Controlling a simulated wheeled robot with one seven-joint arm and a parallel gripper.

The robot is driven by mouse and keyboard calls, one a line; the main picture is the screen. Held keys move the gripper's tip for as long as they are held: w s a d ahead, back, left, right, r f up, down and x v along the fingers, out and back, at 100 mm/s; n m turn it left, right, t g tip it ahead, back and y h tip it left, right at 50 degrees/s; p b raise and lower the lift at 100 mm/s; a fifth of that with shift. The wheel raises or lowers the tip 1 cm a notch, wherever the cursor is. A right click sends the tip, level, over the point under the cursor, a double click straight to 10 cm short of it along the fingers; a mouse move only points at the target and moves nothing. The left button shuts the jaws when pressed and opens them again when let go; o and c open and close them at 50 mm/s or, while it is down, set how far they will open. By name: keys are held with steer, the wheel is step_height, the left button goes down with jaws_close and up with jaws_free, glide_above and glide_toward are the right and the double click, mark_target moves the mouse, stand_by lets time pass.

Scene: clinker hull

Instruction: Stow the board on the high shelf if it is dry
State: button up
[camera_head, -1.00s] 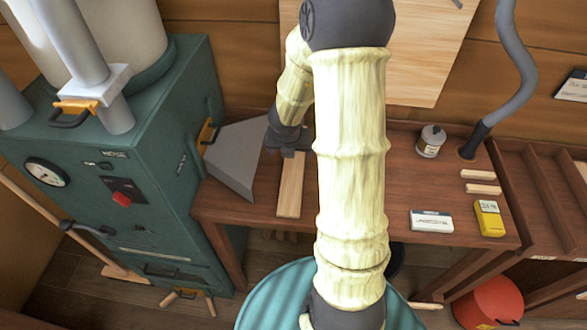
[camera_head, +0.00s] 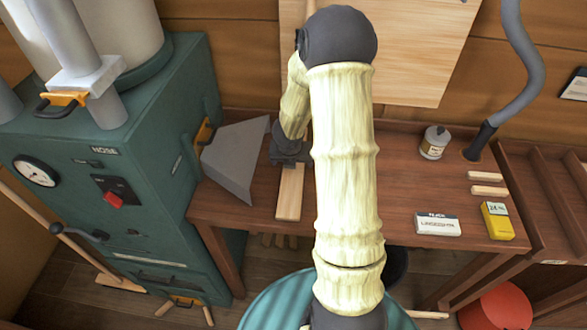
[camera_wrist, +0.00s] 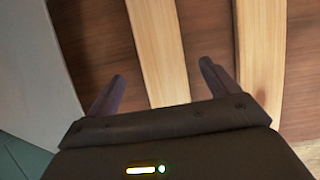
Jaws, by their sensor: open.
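A pale wooden board (camera_head: 289,192) lies flat on the brown workbench (camera_head: 245,205), left of my arm. My gripper (camera_head: 290,158) is over its far end. In the wrist view my open gripper (camera_wrist: 162,72) has one finger on each side of a pale board (camera_wrist: 158,45), with gaps to both fingers. A second pale strip (camera_wrist: 262,50) runs beside the right finger; my arm may hide it in the head view. A yellow meter (camera_head: 497,221) with a small display lies at the bench's right; I cannot read its digits surely. No high shelf is identifiable.
A green steam cabinet (camera_head: 150,160) with a dial stands left. A grey metal wedge (camera_head: 235,160) sits beside the board. A white box (camera_head: 437,224), a small can (camera_head: 434,142) and two short wood strips (camera_head: 488,183) lie right. A divided rack (camera_head: 550,200) adjoins the bench.

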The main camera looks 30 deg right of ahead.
steer(key=b+x, duration=0.1)
steer(key=x, duration=0.3)
steer(key=shift+w+d+f, duration=0.15)
steer(key=shift+f, duration=0.15)
steer(key=c, duration=1.2)
steer(key=shift+r, duration=0.15)
